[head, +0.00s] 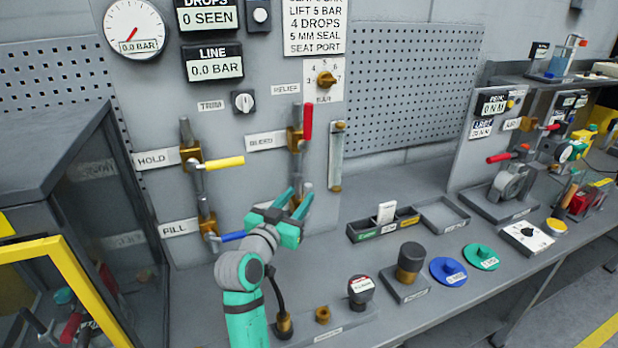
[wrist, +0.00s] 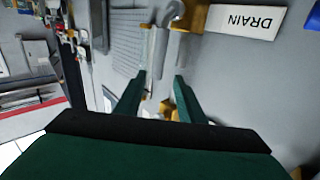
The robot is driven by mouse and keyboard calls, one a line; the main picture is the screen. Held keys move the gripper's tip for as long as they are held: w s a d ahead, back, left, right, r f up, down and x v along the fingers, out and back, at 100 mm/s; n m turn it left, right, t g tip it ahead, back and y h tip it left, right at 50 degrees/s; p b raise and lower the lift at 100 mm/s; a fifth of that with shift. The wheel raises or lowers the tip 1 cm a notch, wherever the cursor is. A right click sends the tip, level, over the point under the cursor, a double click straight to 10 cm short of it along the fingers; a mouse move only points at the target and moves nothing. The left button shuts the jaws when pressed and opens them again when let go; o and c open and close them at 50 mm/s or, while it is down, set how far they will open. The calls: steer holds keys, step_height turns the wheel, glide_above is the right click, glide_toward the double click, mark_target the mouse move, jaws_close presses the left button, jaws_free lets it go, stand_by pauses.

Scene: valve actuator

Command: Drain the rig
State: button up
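My gripper (head: 294,203) is at the rig panel (head: 262,110), below the red-handled BLEED valve (head: 307,123). In the wrist view its fingers (wrist: 161,80) are apart, with a grey metal rod (wrist: 161,48) beyond and between the tips; I cannot tell whether either finger touches it. Beside the rod are a brass valve body (wrist: 194,15) and an upside-down DRAIN label (wrist: 252,20). In the head view my gripper hides the DRAIN valve. The HOLD valve has a yellow handle (head: 225,163) and the FILL valve a blue handle (head: 233,237). The gauge (head: 134,30) and LINE display (head: 214,66) read 0.0 BAR.
A glass-sided cabinet (head: 85,200) with a yellow frame stands at left. The bench holds a parts tray (head: 385,226), a black-capped cylinder (head: 410,260), a blue disc (head: 448,272) and a green disc (head: 481,258). A black cable with brass end (head: 284,325) stands near my arm.

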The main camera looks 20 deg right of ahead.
steer(key=x, duration=0.9)
steer(key=shift+d, duration=0.4)
steer(key=shift+c, duration=0.3)
jaws_close()
